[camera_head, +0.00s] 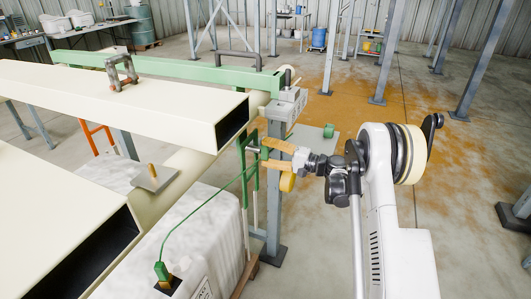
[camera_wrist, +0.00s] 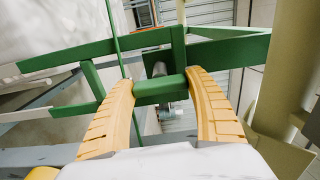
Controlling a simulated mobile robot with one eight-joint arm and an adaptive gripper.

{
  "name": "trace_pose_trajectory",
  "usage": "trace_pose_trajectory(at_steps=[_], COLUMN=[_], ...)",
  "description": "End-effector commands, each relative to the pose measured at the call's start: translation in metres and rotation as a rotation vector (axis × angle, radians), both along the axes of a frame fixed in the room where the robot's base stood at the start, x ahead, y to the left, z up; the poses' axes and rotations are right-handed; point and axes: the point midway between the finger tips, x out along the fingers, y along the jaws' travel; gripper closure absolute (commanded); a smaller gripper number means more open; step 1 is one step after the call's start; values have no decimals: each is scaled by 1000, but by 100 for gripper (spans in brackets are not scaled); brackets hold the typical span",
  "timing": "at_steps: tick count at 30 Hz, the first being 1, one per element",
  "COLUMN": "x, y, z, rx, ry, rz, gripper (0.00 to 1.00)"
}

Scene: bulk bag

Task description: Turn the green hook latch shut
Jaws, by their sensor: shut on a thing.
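The green hook latch (camera_wrist: 158,90) shows in the wrist view as a short green bar between my two orange fingers, joined to green flat bars. My gripper (camera_wrist: 163,95) is shut on it, one finger against each end of the bar. In the head view my gripper (camera_head: 268,153) reaches from the right to the green latch frame (camera_head: 247,165) beside the grey post. The fingers hide most of the latch there, and I cannot tell its exact turn.
Large cream beams (camera_head: 120,95) fill the left. A grey post (camera_head: 274,205) stands close to my gripper. The floor at right is open.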

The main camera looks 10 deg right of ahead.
Motion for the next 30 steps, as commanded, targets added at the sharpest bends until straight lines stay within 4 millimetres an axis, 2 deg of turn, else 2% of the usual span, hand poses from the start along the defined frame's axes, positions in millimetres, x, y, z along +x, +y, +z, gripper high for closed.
trace_pose_trajectory(at_steps=[9, 10, 11, 12, 23, 26, 30], x=[0, 0, 0, 0, -3, -10, -28], y=[-1, -1, -1, -1, -5, -16, -41], z=[-1, -1, -1, -1, 0, 0, 0], rx=[-3, -3, -2, -2, -1, -1, -1], ry=[0, 0, -1, -1, -1, 0, 0], rz=[-1, -1, -1, -1, -1, -4, -5], gripper=[67, 28, 18, 14, 14, 14, 14])
